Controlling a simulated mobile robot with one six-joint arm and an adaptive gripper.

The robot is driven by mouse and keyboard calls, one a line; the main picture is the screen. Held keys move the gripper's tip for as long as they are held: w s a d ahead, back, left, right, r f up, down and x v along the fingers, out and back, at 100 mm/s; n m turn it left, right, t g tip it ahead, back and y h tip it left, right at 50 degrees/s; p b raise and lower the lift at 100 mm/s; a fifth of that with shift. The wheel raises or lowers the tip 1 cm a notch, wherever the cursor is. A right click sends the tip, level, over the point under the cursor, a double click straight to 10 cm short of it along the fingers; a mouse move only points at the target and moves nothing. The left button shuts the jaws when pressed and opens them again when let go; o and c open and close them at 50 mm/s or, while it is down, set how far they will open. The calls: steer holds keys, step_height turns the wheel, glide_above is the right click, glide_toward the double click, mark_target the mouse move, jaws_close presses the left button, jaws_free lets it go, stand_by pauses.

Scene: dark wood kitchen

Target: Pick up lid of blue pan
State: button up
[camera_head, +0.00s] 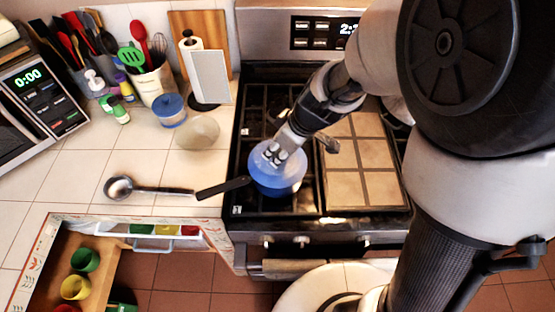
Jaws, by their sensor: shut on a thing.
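The blue pan (290,190) sits on the left front of the stove, with its black handle (223,187) pointing left over the counter. Its lid (286,173) is light blue and lies over the pan's top; I cannot tell whether it is raised. My gripper (275,153) reaches down from the upper right and is shut at the lid's middle. The gripper's fingers hide the part of the lid that they hold.
A ladle (150,188) and a clear bowl (199,132) lie on the tiled counter left of the stove. A tiled board (358,165) covers the right burners. An open drawer (115,255) with coloured cups is at lower left.

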jaws_close()
